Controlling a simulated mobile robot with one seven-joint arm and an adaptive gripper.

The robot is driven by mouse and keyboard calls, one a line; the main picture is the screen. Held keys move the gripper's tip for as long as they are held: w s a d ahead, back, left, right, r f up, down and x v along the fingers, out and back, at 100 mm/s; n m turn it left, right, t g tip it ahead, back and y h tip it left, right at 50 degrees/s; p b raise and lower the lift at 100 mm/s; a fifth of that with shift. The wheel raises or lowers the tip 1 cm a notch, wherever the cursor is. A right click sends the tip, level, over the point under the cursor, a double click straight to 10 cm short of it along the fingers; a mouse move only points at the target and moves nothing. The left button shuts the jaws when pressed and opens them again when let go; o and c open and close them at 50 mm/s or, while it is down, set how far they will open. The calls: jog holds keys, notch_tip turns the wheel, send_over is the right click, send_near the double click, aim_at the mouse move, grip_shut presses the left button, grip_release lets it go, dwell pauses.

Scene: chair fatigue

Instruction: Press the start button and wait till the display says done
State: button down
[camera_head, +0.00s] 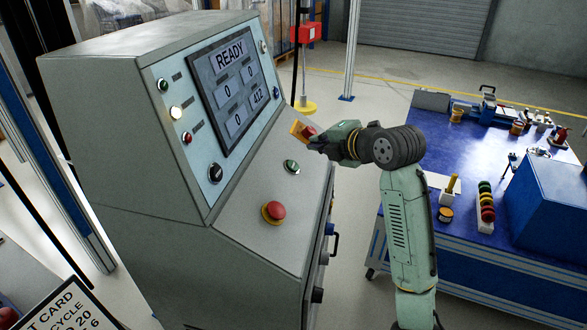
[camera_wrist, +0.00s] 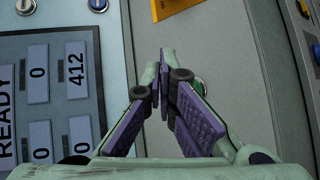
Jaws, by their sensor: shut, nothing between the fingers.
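The machine's display (camera_head: 233,92) reads READY, with boxes showing 0 and one showing 412. It also shows sideways in the wrist view (camera_wrist: 58,95). A green button (camera_head: 291,167) sits on the sloping panel below the display; no label is readable on it. In the wrist view the green button (camera_wrist: 199,84) is partly hidden behind a finger. My gripper (camera_head: 316,147) is shut and empty above the sloping panel, just up and right of the green button. Its purple-padded fingers (camera_wrist: 164,58) meet at the tips and appear apart from the button.
A red mushroom button (camera_head: 276,210) stands lower on the sloping panel. More buttons and a black knob (camera_head: 215,173) line the display. A blue workbench (camera_head: 400,140) stands at right.

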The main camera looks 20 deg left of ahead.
jog(key=shift+s+a+f+b, duration=0.15)
jog(key=shift+a+f+b, duration=0.5)
jog(key=shift+f, duration=0.4)
jog(key=shift+s+a+f+b, duration=0.1)
jog(key=shift+a+f+b, duration=0.55)
jog(key=shift+f, duration=0.4)
jog(key=shift+a, duration=0.1)
jog(key=shift+a+f+b, duration=0.25)
jog(key=shift+f+b, duration=0.15)
jog(key=shift+a+f+b, duration=0.2)
jog(key=shift+f+b, duration=0.15)
jog(key=shift+r, duration=0.1)
dwell(0.5)
jog(key=shift+d+r+p, duration=0.3)
jog(key=shift+d+r, duration=0.15)
jog(key=shift+r, duration=0.2)
jog(key=d+r, duration=0.1)
jog(key=r+p, duration=0.1)
jog(key=d+r+p, duration=0.1)
jog(key=r, duration=0.1)
jog(key=shift+w+d+r, duration=0.1)
jog(key=shift+w+d, duration=0.15)
jog(key=shift+d, duration=0.1)
